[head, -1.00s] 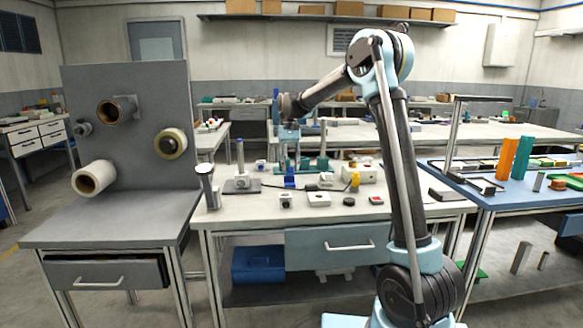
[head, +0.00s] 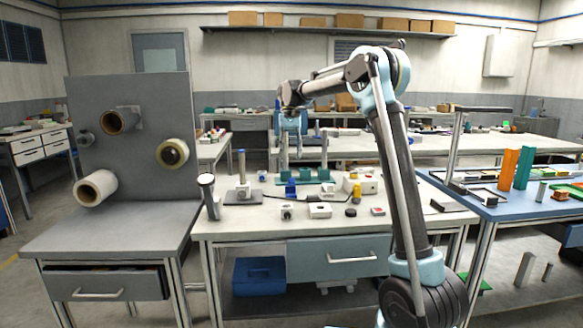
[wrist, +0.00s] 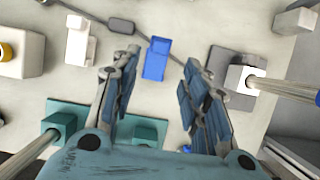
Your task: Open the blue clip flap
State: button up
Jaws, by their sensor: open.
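The blue clip (head: 291,190) stands on the pale middle table, and it also shows in the wrist view (wrist: 157,60). A grey cable (wrist: 145,36) runs up to it from the upper left. A small raised part shows at the clip's far end; whether the flap is shut or open I cannot tell. My gripper (head: 292,154) points down, open and empty, above the clip and apart from it. In the wrist view, the clip appears between my two spread fingertips.
Teal blocks with posts (head: 318,176) stand behind the clip. A grey base with a metal post (head: 242,180) is to its left. White boxes, a yellow part (head: 357,190) and small buttons lie to the right. A panel with reels (head: 130,130) stands far left.

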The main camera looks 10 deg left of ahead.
jog(key=shift+v, duration=1.4)
